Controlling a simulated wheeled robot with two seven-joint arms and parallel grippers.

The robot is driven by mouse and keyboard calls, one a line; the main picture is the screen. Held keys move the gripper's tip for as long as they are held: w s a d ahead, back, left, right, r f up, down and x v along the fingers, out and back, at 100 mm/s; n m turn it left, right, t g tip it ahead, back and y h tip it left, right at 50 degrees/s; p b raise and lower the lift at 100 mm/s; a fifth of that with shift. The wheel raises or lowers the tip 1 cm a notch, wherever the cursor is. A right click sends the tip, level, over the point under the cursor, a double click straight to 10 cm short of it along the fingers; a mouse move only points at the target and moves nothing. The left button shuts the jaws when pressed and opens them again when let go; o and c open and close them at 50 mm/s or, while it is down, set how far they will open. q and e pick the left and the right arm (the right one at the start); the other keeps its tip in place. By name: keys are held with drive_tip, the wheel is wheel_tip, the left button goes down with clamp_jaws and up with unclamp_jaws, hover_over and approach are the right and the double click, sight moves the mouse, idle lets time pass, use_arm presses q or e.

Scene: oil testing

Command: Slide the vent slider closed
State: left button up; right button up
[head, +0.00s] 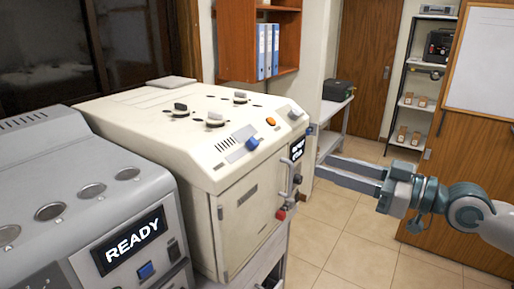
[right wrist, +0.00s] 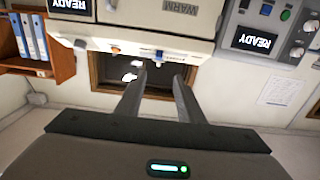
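A blue knob (head: 253,143), which looks like the vent slider's handle, sits on the sloped top front of the cream machine (head: 150,115). It is at the right end of a row of dark vent slots (head: 224,144). A small blue part that may be the same knob shows in the right wrist view (right wrist: 158,56), beyond and between the fingers. My right gripper (head: 322,169) is to the right of the machine, apart from it. Its two long fingers are apart and empty, also in the right wrist view (right wrist: 160,82). My left gripper is out of view.
An orange button (head: 271,122) is just behind the blue knob. A door handle (head: 284,183) and red knob (head: 281,214) stick out from the front. A grey machine (head: 75,180) with a READY display stands at the left. Open floor (head: 345,240) lies at the right.

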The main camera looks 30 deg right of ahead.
drive_tip(key=p, duration=0.2)
approach(258, 145)
drive_tip(key=shift+w, duration=1)
drive_tip(key=shift+a+p+x, duration=0.25)
drive_tip(key=shift+p+x, duration=0.45)
drive_tip(key=shift+x, duration=1.75)
drive_tip(key=shift+w+a, duration=0.3)
drive_tip(key=shift+w, duration=0.2)
clamp_jaws()
